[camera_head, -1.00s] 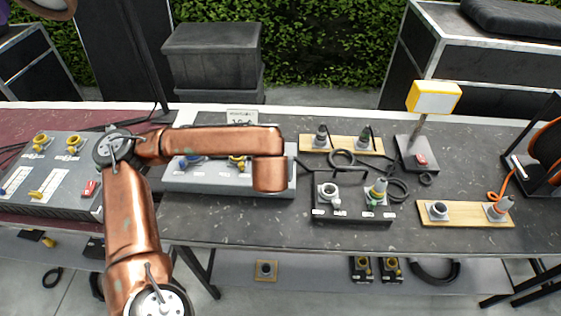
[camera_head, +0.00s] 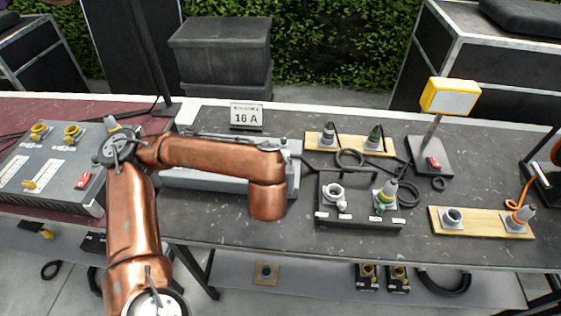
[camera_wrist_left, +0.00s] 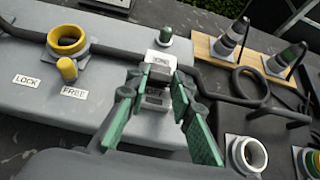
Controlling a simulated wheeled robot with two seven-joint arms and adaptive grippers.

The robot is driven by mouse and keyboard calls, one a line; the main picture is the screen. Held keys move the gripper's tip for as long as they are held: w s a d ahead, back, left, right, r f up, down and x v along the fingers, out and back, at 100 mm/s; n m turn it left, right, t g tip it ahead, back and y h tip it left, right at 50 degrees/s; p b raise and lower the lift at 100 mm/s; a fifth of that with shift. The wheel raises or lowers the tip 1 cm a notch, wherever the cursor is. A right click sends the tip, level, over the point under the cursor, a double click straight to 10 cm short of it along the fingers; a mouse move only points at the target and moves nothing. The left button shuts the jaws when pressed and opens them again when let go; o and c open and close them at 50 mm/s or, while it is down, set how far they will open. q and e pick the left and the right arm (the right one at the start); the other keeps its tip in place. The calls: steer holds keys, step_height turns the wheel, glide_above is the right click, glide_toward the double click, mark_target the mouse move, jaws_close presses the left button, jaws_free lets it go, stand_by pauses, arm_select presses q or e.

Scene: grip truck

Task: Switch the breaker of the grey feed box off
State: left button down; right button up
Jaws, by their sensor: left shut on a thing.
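The grey feed box (camera_head: 210,181) stands mid-table, mostly covered by my left arm in the head view. Its top fills the left of the wrist view (camera_wrist_left: 110,100), with a yellow socket ring (camera_wrist_left: 67,40), a yellow knob (camera_wrist_left: 67,69), LOCK and FREE labels and a small green lamp (camera_wrist_left: 166,36). My left gripper (camera_wrist_left: 158,98) has its green-padded fingers on either side of the pale breaker (camera_wrist_left: 160,66) near the box's right end, shut on it. The exact breaker position is hard to read between the fingers. My right gripper is out of view.
A 16 A sign (camera_head: 247,116) stands behind the box. Wooden socket boards, a yellow lamp (camera_head: 450,97) and another grey box (camera_head: 45,178) stand farther off.

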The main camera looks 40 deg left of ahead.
arm_select(q)
steer(key=shift+f, duration=0.1)
steer(key=c, duration=1.7)
jaws_free()
steer(key=shift+v, duration=3.8)
